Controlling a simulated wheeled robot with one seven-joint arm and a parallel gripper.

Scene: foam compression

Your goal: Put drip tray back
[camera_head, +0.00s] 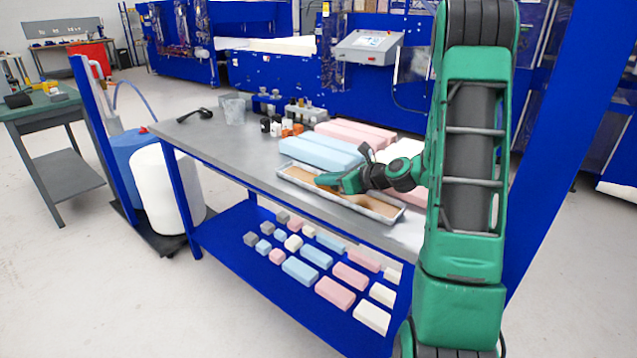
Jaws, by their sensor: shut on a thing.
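The drip tray (369,208) is a long, shallow, light grey tray with a brownish inside. It lies along the front edge of the grey workbench (225,150), in front of the foam blocks. My gripper (328,182) reaches over the tray from the right and is shut on it. The fingertips are small in the picture, and their exact contact with the tray is hard to make out. My green arm hides part of the bench's right end.
Blue foam blocks (320,152) and pink foam blocks (356,133) lie behind the tray. The lower blue shelf (225,235) holds several foam pieces. The bench's left front is clear.

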